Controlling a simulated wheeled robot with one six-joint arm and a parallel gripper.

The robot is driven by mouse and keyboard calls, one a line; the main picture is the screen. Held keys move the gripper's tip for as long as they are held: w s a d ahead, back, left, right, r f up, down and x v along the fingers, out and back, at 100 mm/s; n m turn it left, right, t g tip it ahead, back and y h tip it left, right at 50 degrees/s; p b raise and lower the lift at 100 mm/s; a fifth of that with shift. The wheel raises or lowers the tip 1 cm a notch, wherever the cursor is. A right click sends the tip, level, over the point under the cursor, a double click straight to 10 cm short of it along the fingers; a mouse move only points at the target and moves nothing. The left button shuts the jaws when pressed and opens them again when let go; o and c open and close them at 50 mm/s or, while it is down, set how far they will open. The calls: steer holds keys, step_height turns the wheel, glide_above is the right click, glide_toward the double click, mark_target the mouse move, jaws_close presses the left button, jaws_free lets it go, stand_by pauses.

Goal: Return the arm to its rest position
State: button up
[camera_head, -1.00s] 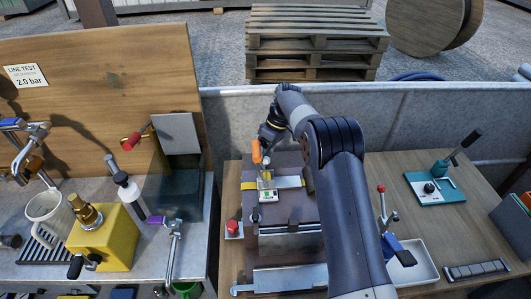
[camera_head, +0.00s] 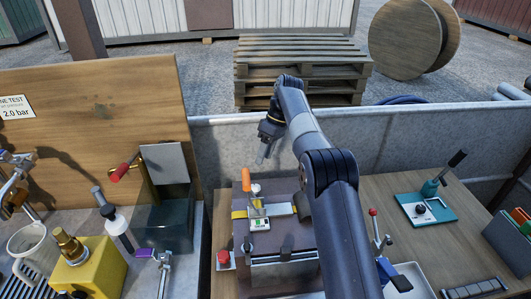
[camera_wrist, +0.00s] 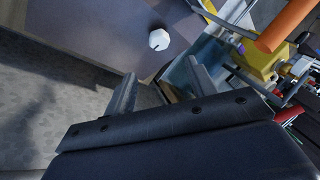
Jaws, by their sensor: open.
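My arm reaches forward from the lower right of the head view, and my gripper (camera_head: 264,152) hangs above the back of the bench, near the grey wall. It is apart from the device with the orange handle (camera_head: 246,181) below it. In the wrist view my gripper (camera_wrist: 160,68) shows two separated fingers with nothing held between them. A white faceted knob (camera_wrist: 159,40) lies beyond the fingertips. The orange handle (camera_wrist: 286,22) shows at the upper right there. My forearm hides part of the bench right of the device.
A grey wall (camera_head: 230,150) runs behind the bench, with stacked pallets (camera_head: 300,60) beyond. A teal lever device (camera_head: 425,208) stands at right.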

mark_target(254, 185)
stand_by(0.4)
steer(key=x, duration=1)
steer(key=shift+s+a+f, duration=0.1)
steer(key=shift+s+f, duration=0.05)
steer(key=shift+f, duration=0.25)
